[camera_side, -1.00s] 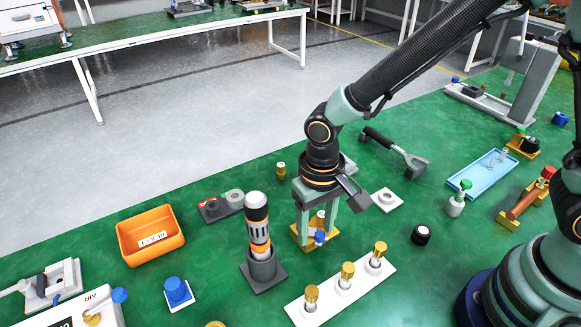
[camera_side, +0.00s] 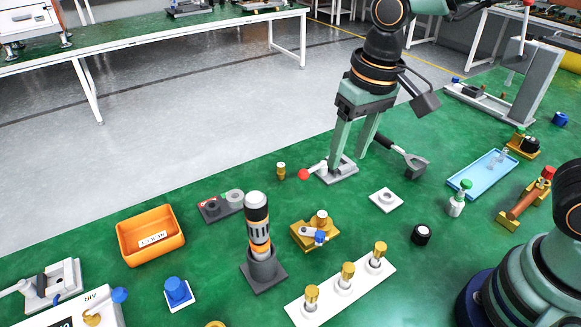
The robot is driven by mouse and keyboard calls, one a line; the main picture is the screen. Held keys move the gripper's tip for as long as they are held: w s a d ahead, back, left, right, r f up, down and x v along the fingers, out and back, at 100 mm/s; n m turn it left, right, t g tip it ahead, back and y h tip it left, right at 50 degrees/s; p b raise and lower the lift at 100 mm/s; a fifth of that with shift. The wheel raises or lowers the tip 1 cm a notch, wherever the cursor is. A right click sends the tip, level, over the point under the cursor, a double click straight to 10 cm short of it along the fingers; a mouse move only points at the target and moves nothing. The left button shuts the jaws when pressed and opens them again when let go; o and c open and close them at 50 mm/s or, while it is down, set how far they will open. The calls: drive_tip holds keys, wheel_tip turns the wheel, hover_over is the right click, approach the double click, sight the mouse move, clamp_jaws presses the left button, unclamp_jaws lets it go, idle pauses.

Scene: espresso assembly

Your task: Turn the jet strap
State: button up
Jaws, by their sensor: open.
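A gold block (camera_side: 318,240) sits on the green table, right of the dark upright cylinder. A small grey strap (camera_side: 308,232) with a blue knob (camera_side: 320,237) lies across its top, and a brass piece stands just behind it. My gripper (camera_side: 350,165) is apart from this block, behind it and to the right. Its two long fingers are spread and empty, pointing down at a grey base (camera_side: 342,174) with a light lever ending in a red ball (camera_side: 303,174). The fingers partly hide this base, and I cannot tell whether they touch it.
A white strip (camera_side: 330,303) with several brass jets stands in front. The black-and-orange cylinder (camera_side: 258,235) stands upright in a dark holder to the left. A white square plate (camera_side: 386,199) and a black-handled portafilter (camera_side: 405,155) lie to the right. Bare green table surrounds the block.

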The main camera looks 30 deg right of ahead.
drive_tip(key=s+d+r+t, duration=0.1)
drive_tip(key=d+r+t, duration=0.1)
drive_tip(key=d, duration=0.4)
drive_tip(key=s+d+r+t, duration=0.2)
drive_tip(key=d, duration=0.5)
drive_tip(key=shift+r+h, duration=0.2)
drive_tip(key=shift+h, duration=0.1)
drive_tip(key=m+g, duration=0.1)
drive_tip(key=g, duration=0.4)
approach(320, 234)
wheel_tip(320, 234, down, 8)
drive_tip(key=shift+w+f, duration=0.1)
drive_tip(key=shift+f, duration=0.05)
drive_tip(key=shift+c, duration=0.4)
